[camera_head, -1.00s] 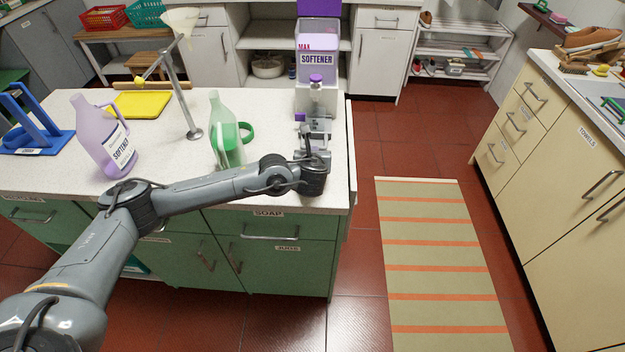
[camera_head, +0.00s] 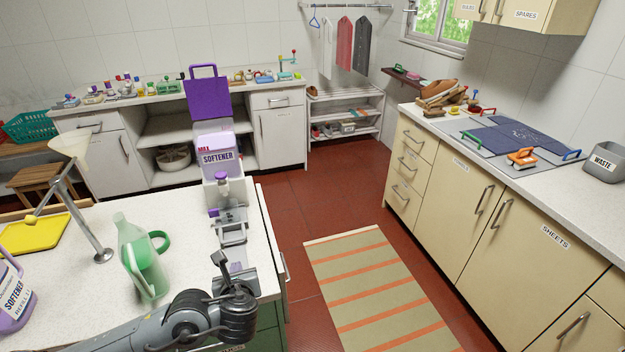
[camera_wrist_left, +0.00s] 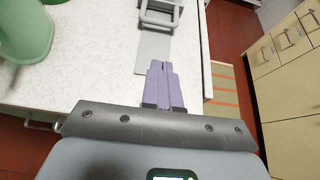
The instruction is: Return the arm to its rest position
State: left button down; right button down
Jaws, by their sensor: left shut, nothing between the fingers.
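My left arm reaches in from the bottom left of the head view. Its gripper (camera_head: 236,268) is over the front right corner of the white island counter (camera_head: 85,290), close to the metal stand (camera_head: 232,235) of the softener dispenser. In the left wrist view the two purple fingers (camera_wrist_left: 163,68) are shut together with nothing between them. They point toward the grey base of the stand (camera_wrist_left: 153,50). I cannot tell how high they are above the counter. My right gripper is not in view.
A green bottle (camera_head: 143,262) stands left of my gripper, and a purple softener jug (camera_head: 12,298) is farther left. A funnel stand (camera_head: 88,220) and yellow board (camera_head: 35,234) are behind. The softener dispenser (camera_head: 218,160) rises at the counter's right end. A striped rug (camera_head: 375,285) lies on open floor.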

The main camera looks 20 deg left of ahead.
pick_arm(q)
jog(key=s+d+f+n+g+h, duration=0.3)
jog(key=s+d+f+n+h, duration=0.2)
jog(key=s+d+f+n, duration=0.6)
jog(key=s+a+f+n+g+h, duration=0.1)
jog(key=s+f+n+g, duration=0.1)
jog(key=s+n, duration=0.65)
jog(key=s+a+f+n+g+h, duration=0.1)
jog(key=s+f+n+g, duration=0.1)
jog(key=s+n, duration=0.7)
notch_tip(320, 180, up, 36)
jog(key=m+p, duration=0.1)
jog(key=p, duration=3.4)
jog(key=shift+d+m, duration=0.35)
jog(key=shift+d, duration=0.05)
